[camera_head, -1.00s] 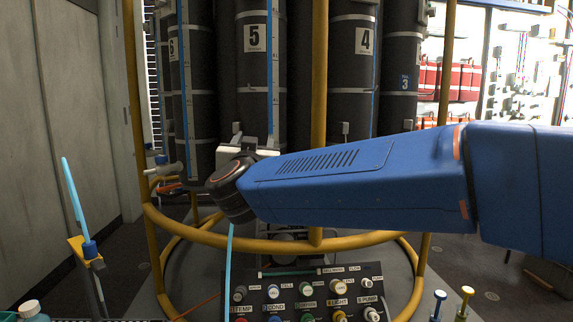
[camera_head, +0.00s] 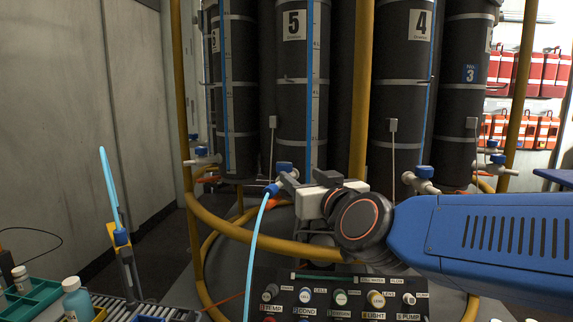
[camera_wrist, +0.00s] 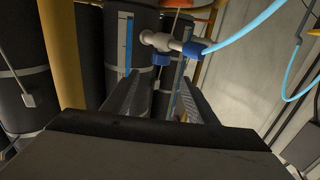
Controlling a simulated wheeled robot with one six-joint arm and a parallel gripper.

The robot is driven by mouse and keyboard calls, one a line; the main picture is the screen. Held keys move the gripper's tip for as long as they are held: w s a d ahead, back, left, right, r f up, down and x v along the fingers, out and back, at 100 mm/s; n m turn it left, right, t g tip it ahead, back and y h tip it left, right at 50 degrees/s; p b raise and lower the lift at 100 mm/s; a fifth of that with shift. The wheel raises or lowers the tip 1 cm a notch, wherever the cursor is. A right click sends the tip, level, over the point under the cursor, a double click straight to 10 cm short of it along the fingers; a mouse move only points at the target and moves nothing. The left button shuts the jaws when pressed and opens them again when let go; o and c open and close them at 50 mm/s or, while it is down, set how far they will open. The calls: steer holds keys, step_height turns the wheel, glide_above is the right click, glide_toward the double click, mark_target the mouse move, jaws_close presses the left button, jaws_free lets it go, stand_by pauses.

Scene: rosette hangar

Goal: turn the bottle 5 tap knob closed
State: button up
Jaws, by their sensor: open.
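Bottle 5 (camera_head: 295,85) is a tall dark cylinder with a white "5" label. Its tap is low on its front, with a blue knob (camera_head: 284,167) and a light-blue hose (camera_head: 258,235) on a blue fitting. In the wrist view the white tap body (camera_wrist: 158,40) and blue knob (camera_wrist: 161,58) show just ahead of the fingers, roughly between them. My gripper (camera_head: 306,178) is open and empty, close to the tap. Its two fingers (camera_wrist: 160,80) also show in the wrist view. I cannot tell whether they touch the tap.
A yellow rail (camera_head: 230,228) runs in front of the bottles, and a yellow post (camera_head: 362,80) stands right of bottle 5. Bottle 4's tap (camera_head: 424,175) is to the right. A labelled control panel (camera_head: 340,285) lies below my gripper.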

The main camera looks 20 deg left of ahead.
mark_target(287, 166)
steer(key=x, duration=1.3)
steer(key=shift+w+a, duration=0.1)
steer(key=shift+a, duration=0.05)
steer(key=shift+c, duration=0.6)
steer(key=c, duration=0.9)
